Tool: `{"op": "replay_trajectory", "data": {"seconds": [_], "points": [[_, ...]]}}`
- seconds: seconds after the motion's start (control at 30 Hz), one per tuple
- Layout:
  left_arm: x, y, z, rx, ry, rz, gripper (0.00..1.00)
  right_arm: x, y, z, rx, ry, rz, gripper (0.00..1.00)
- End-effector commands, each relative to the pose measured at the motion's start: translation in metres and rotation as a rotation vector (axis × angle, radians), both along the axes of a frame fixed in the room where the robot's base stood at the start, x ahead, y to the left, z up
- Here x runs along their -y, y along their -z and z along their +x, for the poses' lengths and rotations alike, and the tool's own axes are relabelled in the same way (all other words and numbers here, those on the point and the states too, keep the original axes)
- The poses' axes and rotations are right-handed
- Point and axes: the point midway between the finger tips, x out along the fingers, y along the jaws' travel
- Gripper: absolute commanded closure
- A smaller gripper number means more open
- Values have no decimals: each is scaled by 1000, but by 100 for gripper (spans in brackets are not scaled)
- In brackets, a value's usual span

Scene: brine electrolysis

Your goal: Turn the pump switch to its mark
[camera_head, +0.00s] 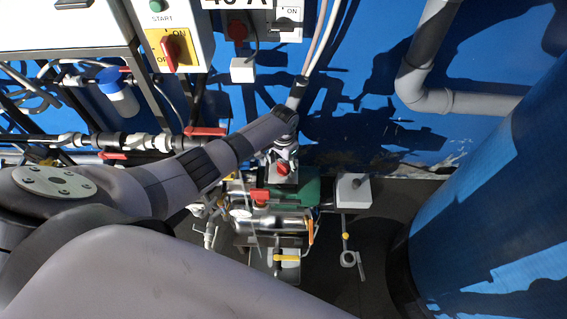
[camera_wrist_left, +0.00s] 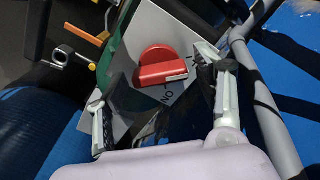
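The pump switch (camera_wrist_left: 162,68) is a red rotary knob on a grey plate, seen close up in the left wrist view. A white line on its handle points to the right of the picture, and lettering that reads ON is printed below it. In the head view the red knob (camera_head: 282,168) shows just under my left gripper (camera_head: 284,151). In the wrist view the left gripper's (camera_wrist_left: 150,84) fingers are spread wide, one on each side of the knob, apart from it. Whether they are level with it is unclear. My right gripper is in neither view.
A green motor (camera_head: 305,190) and another red handle (camera_head: 260,195) sit close below the switch. A red-on-yellow switch (camera_head: 171,50) is on the panel at upper left. Pipes with red levers (camera_head: 205,131) run at left. A blue drum (camera_head: 495,200) stands at right.

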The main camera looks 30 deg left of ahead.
Motion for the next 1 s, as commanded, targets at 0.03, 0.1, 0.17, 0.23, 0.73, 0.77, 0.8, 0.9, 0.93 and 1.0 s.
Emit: {"op": "replay_trajectory", "data": {"seconds": [0.03,0.1,0.17,0.23,0.73,0.77,0.8,0.9,0.93,1.0], "points": [[0,0,0,0,0,0,33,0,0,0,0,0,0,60],[0,0,0,0,1,0,33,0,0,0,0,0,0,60],[0,0,0,0,1,0,33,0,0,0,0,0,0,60],[0,0,0,0,1,0,33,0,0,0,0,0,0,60],[-1,-52,1,4,2,0,33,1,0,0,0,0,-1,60],[0,-58,1,4,3,0,33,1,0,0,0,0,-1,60],[0,-67,1,4,3,1,33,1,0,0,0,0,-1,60],[-1,-87,1,3,2,1,33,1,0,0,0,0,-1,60],[-1,-92,1,3,2,1,33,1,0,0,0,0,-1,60],[0,-103,1,3,2,0,33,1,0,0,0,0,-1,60]]}}
